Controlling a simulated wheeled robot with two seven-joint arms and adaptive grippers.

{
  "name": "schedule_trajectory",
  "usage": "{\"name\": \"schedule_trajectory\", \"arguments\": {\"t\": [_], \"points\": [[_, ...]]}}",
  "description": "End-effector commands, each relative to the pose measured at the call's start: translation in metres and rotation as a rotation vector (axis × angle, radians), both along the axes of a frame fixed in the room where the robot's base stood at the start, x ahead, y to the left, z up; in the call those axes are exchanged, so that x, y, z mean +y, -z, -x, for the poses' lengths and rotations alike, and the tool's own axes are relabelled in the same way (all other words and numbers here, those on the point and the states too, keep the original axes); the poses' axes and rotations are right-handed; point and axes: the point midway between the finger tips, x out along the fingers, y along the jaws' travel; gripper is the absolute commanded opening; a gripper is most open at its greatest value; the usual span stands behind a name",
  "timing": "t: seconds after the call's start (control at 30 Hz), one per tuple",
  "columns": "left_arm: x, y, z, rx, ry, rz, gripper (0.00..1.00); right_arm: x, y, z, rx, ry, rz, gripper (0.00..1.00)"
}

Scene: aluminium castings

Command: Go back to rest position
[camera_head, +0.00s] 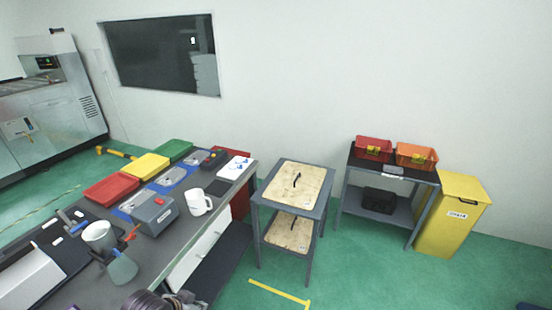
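Neither of my grippers shows clearly in the head view. A dark, ribbed rounded shape (148,301) is cut off by the bottom edge, and I cannot tell whether it is part of my arm. A small dark blue shape sits at the bottom right corner, also cut off and unclear. The long grey workbench (205,222) runs along the left. On it stand a white mug (199,202), a grey box with a red button (155,213), a pale cup (99,237) and red (111,188), yellow (148,166) and green (174,151) trays.
A two-level stand with wooden boards (292,187) is at the centre. Right of it, a shelf (393,180) carries a red bin (373,149) and an orange bin (416,155). Green floor (370,275) is open in front.

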Motion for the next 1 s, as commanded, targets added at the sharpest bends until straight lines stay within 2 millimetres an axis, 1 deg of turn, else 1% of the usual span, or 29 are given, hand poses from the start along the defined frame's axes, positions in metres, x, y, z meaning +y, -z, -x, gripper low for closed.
{"name": "schedule_trajectory", "arguments": {"t": [0.13, 0.4, 0.9, 1.0], "points": [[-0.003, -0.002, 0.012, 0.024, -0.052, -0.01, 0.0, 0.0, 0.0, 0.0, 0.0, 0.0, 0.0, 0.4], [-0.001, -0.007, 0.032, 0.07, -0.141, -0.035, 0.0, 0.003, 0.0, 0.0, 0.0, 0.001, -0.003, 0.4], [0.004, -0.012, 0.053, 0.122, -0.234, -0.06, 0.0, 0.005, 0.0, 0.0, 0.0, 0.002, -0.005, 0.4], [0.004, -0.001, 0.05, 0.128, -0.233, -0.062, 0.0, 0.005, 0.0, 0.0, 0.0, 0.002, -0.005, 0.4]]}}
